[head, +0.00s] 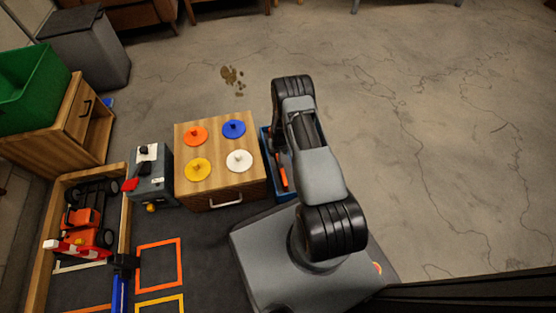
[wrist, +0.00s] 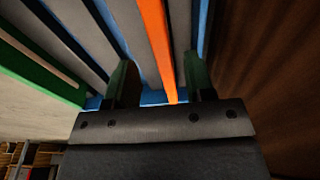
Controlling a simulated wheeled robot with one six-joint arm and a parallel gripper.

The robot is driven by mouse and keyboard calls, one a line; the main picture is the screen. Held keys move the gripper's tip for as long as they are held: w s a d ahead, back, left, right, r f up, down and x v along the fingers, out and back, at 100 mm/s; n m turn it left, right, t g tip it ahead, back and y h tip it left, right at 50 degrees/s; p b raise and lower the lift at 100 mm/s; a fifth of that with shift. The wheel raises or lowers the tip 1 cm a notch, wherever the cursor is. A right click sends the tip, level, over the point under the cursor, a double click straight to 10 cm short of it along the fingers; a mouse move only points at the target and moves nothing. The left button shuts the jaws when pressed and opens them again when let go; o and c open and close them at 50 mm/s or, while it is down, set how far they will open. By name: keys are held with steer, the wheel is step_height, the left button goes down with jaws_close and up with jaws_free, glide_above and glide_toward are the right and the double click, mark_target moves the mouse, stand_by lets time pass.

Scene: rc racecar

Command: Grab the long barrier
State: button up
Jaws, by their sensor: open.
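A long, narrow orange bar, which looks like the long barrier, lies in a blue bin (head: 267,164) beside the wooden cabinet. In the head view part of the orange bar (head: 282,178) shows left of my arm; the rest is hidden. In the wrist view the orange bar (wrist: 155,40) runs up the picture between the two fingers of my gripper (wrist: 160,78). The fingers are open, with a visible gap between the bar and the left finger. The bar's near end sits close to the right finger; I cannot tell whether they touch. My gripper is hidden in the head view.
Grey and blue strips flank the bar in the wrist view, with a green strip (wrist: 40,70) at left. The wooden cabinet (head: 220,185) carries several coloured discs. The concrete floor at right is clear.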

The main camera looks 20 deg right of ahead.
steer(key=f, duration=0.1)
steer(key=f+b, duration=0.1)
steer(key=f, duration=0.1)
steer(key=f+b, duration=0.1)
steer(key=shift+w+f, duration=0.15)
steer(key=shift+w, duration=0.1)
jaws_close()
